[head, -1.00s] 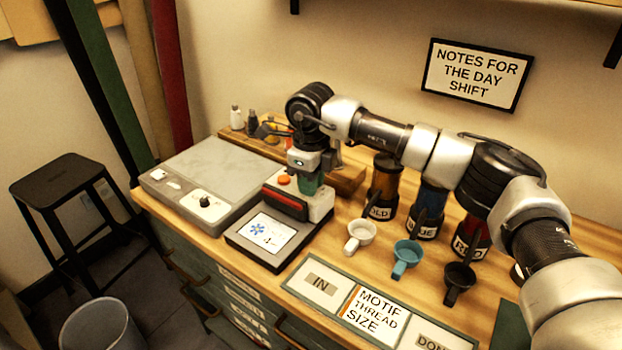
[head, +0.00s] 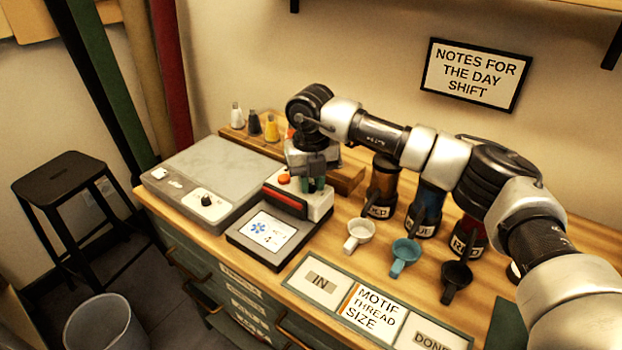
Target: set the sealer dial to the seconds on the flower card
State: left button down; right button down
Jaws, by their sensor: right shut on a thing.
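The sealer (head: 320,205) is a small white machine with an orange button (head: 283,180) and a red bar, at the middle of the bench. My right gripper (head: 313,186) points down at its top. Its greenish fingers are shut, apparently on the sealer dial, which the gripper hides; I cannot read its setting. The flower card (head: 268,233) lies on the dark plate in front of the sealer. It shows a blue flower and small writing, perhaps a 4, too small to read surely. My left gripper is out of view.
A grey box (head: 215,170) with its own black knob stands left of the sealer. White, black and yellow bottles (head: 271,128) stand behind. Labelled jars (head: 381,185) and small cups (head: 404,255) stand to the right, a sign board (head: 371,305) in front.

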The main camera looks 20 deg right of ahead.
aim_at(311, 185)
jog(key=shift+m, duration=0.5)
jog(key=c, duration=1)
grip_release()
notch_tip(311, 185, up, 11)
jog(key=shift+f, duration=0.15)
